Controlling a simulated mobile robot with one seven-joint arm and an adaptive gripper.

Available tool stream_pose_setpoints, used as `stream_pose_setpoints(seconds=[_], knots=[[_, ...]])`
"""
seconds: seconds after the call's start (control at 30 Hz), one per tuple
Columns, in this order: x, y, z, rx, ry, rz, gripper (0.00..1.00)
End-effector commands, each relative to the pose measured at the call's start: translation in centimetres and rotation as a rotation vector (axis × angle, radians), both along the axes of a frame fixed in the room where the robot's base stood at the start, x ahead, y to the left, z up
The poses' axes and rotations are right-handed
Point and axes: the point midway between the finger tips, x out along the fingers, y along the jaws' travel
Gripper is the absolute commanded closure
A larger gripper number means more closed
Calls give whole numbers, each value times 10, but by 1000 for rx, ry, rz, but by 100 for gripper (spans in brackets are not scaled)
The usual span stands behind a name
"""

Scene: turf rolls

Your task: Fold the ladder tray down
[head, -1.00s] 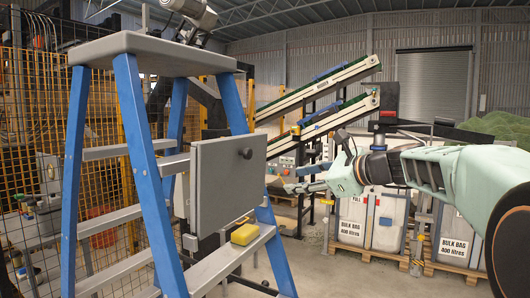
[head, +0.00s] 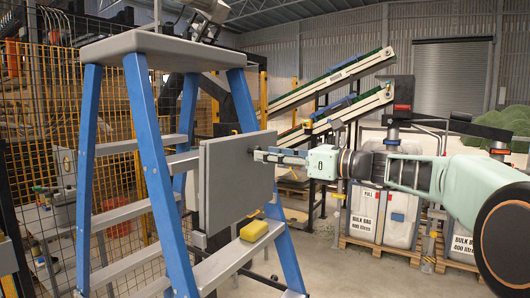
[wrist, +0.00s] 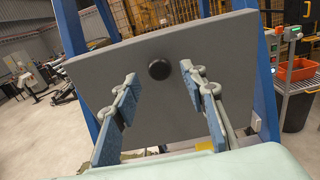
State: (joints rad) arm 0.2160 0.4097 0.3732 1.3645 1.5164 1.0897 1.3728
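The ladder tray (head: 236,182) is a flat grey panel standing upright against the side of the blue ladder (head: 150,160). Its round black knob (wrist: 159,69) shows near the panel's upper middle in the wrist view. My gripper (head: 262,156) is at the tray's face, level with the knob, which it mostly hides in the head view. In the wrist view the two blue-padded fingers are apart, one on each side of the knob. I cannot tell whether they touch it.
A yellow sponge (head: 254,230) lies on a ladder step below the tray. Bulk-bag containers (head: 378,215) on pallets stand behind my arm. Conveyors (head: 335,100) rise at the back. A yellow mesh fence (head: 50,130) is behind the ladder. Floor right of the ladder is clear.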

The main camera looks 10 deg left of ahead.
Motion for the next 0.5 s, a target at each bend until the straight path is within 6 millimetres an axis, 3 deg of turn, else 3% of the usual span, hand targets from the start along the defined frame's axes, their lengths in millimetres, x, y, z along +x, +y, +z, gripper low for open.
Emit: stream_pose_setpoints(seconds=[0.2, 0.5], knots=[[6, 19, 0, -1, -1, 1, 61], [7, 20, 0, -1, -1, -1, 61]])
